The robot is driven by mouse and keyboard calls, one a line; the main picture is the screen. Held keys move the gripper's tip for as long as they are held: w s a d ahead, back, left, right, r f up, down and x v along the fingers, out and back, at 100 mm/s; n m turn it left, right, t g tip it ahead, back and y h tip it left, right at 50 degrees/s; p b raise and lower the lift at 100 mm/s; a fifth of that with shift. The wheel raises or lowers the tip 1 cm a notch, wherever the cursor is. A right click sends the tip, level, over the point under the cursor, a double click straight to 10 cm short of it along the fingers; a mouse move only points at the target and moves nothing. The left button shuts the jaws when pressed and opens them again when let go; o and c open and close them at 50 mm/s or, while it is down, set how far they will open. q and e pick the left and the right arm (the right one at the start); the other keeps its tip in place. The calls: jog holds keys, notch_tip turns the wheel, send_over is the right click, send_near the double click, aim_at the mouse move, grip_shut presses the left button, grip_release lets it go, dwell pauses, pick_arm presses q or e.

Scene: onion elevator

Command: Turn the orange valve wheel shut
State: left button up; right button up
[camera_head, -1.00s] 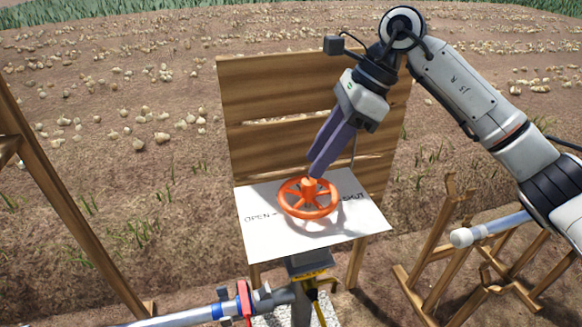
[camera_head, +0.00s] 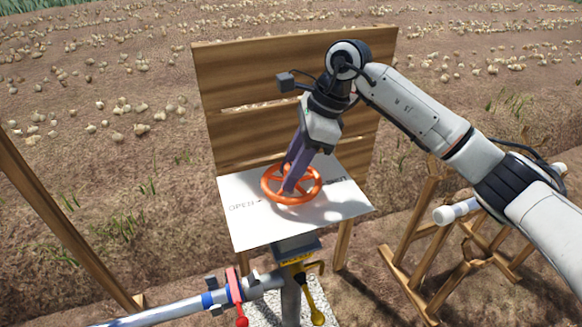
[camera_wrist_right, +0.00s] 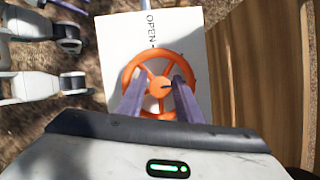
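The orange valve wheel (camera_head: 291,197) lies flat above a white board lettered OPEN on its left and SHUT on its right. My right gripper (camera_head: 291,185) reaches down over the wheel from above. Its two purple fingers cover part of the hub and spokes in the head view. In the right wrist view the fingers (camera_wrist_right: 159,82) are spread, with the orange wheel's hub (camera_wrist_right: 160,87) between them and the rim around them. The gripper is open; whether a finger touches a spoke cannot be told. My left gripper does not show in the head view.
The white board (camera_head: 250,229) stands before a slatted wooden backboard (camera_head: 255,88). Below are a pipe with a red handle (camera_head: 235,284) and a yellow lever (camera_head: 314,306). Wooden frames (camera_head: 416,240) stand to the right and a post (camera_head: 62,215) to the left.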

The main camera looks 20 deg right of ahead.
jog(key=c, duration=0.8)
jog(key=shift+o, duration=0.2)
